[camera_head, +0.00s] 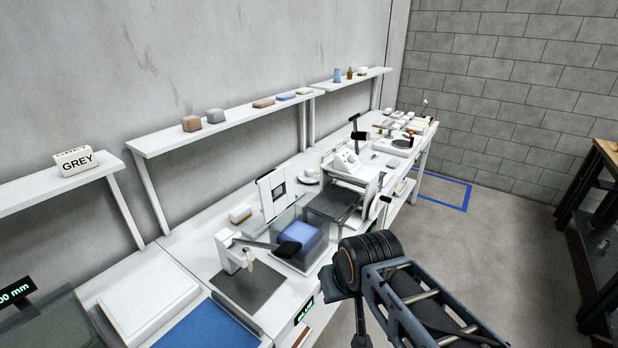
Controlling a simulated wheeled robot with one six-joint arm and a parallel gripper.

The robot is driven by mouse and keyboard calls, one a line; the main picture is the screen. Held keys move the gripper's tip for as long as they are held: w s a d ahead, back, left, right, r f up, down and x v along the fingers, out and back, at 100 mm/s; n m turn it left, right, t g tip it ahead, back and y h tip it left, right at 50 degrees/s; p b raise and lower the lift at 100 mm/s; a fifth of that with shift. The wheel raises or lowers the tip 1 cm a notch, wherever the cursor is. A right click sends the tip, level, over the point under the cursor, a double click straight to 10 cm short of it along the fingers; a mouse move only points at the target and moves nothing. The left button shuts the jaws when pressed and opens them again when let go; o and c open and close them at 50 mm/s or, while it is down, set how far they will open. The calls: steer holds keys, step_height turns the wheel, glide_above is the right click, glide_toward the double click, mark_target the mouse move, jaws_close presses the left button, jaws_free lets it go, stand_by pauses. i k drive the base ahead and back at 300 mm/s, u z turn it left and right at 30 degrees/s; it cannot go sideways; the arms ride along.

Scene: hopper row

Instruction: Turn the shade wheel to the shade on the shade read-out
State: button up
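A small dark read-out (304,310) with green letters sits on the bench's front edge; its text is slanted and too small to read surely. A sign block (77,162) on the left shelf says GREY. I cannot pick out the shade wheel for certain; a dark round part (386,199) shows on the front of the white machine at mid bench, and my arm hides some of the bench front. My gripper (345,285) is at the dark end of my arm, in front of the bench near the read-out.
A clear box with a blue block (299,237) stands behind a white lever press (230,250). A white machine (347,163) with a dark bed is further along. Another read-out (15,291) shows mm at far left. Free floor (500,240) lies to the right, before a dark rack.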

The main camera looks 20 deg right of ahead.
mark_target(309, 175)
steer(key=u, duration=2.2)
steer(key=k, duration=0.85)
steer(key=z, duration=1.7)
steer(key=k, duration=0.25)
steer(key=z, duration=2.7)
steer(key=i, duration=0.15)
steer(key=u, duration=1.1)
steer(key=i, duration=1.55)
steer(key=u, duration=0.05)
